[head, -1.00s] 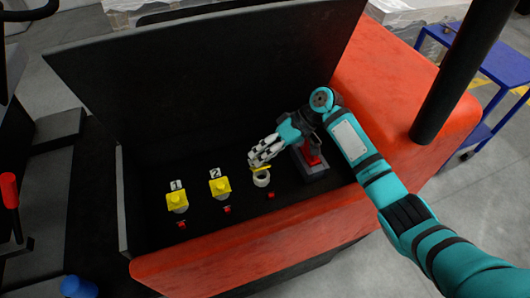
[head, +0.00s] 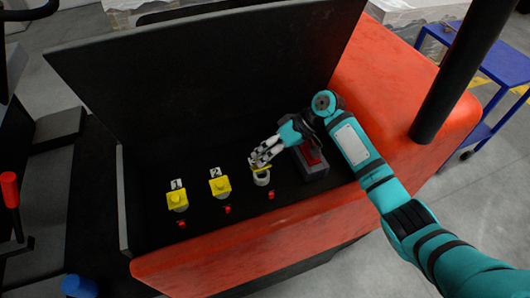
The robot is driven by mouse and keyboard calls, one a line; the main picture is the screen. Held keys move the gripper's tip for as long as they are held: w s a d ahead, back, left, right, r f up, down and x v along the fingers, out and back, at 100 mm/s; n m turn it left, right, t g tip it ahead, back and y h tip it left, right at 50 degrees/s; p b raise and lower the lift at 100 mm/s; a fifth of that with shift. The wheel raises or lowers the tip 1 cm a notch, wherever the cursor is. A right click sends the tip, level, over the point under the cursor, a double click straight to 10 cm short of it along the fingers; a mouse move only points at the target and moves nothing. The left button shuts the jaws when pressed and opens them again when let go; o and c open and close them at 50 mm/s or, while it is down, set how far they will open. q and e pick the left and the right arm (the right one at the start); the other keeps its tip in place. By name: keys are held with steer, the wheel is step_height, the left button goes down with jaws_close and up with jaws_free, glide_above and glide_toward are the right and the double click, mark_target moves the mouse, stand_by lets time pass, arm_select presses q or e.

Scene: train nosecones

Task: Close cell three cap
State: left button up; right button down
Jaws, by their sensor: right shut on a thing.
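Cell three is a short white filler neck (head: 262,179), the rightmost of a row in the black compartment. Its yellow cap (head: 260,168) is at the top of this neck, at the far edge, and is mostly hidden by my fingers. My right gripper (head: 261,160) is shut on this cap, just above the neck. I cannot tell whether the cap sits flat on it. My left gripper is out of view.
Cells one (head: 177,200) and two (head: 220,187) have yellow caps on, to the left. Small red pieces (head: 228,210) lie in front of the cells. A red and grey block (head: 311,160) stands right of cell three. A raised black lid (head: 200,80) rises behind.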

mark_target(270, 178)
steer(key=shift+s+d+f+n+t, duration=0.25)
steer(key=shift+s+n+t, duration=0.15)
steer(key=shift+s+t, duration=0.25)
steer(key=shift+s+d+f+n+t+y+b, duration=0.1)
steer(key=shift+s+f+n+t+y+b, duration=0.2)
steer(key=shift+t+y+b, duration=0.3)
steer(key=t+b, duration=0.1)
steer(key=b, duration=0.1)
steer(key=s+f+n+t+y+b, duration=0.1)
steer(key=b, duration=0.1)
steer(key=shift+d+f+n, duration=0.15)
steer(key=shift+f+n, duration=0.1)
steer(key=shift+n, duration=0.05)
steer(key=shift+s+d+n+t+y+b, duration=0.1)
steer(key=shift+s+n+t+y+b, duration=0.15)
steer(key=shift+t+b, duration=0.65)
steer(key=shift+g, duration=0.25)
steer(key=c, duration=1.1)
jaws_free()
steer(key=shift+c, duration=0.2)
